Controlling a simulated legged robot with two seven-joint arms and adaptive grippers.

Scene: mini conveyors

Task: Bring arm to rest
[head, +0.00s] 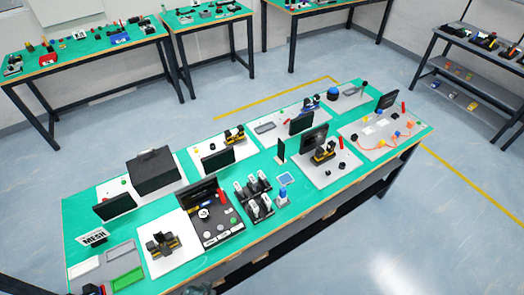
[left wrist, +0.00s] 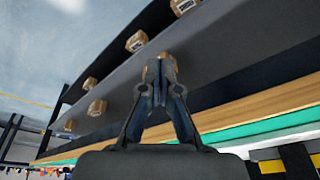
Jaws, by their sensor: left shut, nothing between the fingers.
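My left gripper shows in the left wrist view (left wrist: 160,78). Its two dark fingers are together and nothing is between them. A small brown box (left wrist: 168,62) lies behind the fingertips in the picture; I cannot tell how far off it is. The wooden front edge of the green-topped table (left wrist: 270,109) runs across to the right of the fingers. In the head view the same kind of table (head: 75,215) stands in front of me, and neither gripper shows clearly there. My right gripper is not in view.
A dark shelf surface (left wrist: 230,55) with several brown boxes (left wrist: 137,41) lies close to the left gripper. The long table carries mini conveyor stations, black screens and a black case (head: 155,172). Other tables (head: 85,62) and a shelf rack (head: 470,62) stand farther back. Open floor (head: 430,225) lies at right.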

